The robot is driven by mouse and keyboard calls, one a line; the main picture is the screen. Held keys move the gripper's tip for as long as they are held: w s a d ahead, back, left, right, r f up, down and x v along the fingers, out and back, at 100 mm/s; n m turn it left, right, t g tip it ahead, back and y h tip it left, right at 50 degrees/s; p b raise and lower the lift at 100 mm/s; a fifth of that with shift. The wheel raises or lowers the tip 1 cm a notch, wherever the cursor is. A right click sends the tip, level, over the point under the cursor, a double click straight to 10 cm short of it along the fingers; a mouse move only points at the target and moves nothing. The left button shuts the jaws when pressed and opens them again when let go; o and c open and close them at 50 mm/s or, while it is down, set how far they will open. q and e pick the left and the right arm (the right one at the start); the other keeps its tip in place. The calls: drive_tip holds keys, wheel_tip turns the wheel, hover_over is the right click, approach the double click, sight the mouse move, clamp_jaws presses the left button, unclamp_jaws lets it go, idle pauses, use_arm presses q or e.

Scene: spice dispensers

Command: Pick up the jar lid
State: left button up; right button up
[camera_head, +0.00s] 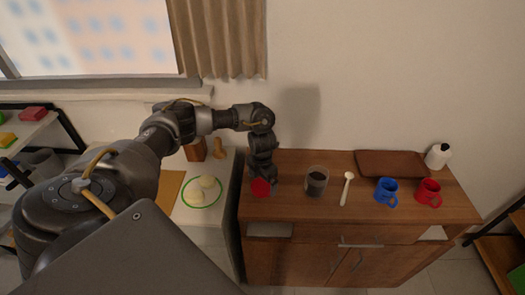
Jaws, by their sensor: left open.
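A small round red thing (261,187), which looks like the jar lid, sits at the left end of the wooden cabinet top. My left gripper (260,177) points down over it, with the fingertips at or just above its back edge. The gripper is open. Whether the fingers touch the lid cannot be told from this angle. A glass jar (317,182) with dark contents stands to the right, with no lid on it. My right gripper is not in view.
On the cabinet (300,205) stand a white spoon (346,188), a blue mug (386,191), a red mug (429,192), a brown board (391,164) and a white bottle (438,156). A green-rimmed plate (202,205) with pale food is on the white counter to the left.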

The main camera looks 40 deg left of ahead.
use_arm(q)
drive_tip(key=shift+f, duration=0.95)
drive_tip(key=c, duration=1.1)
drive_tip(key=shift+o, duration=0.2)
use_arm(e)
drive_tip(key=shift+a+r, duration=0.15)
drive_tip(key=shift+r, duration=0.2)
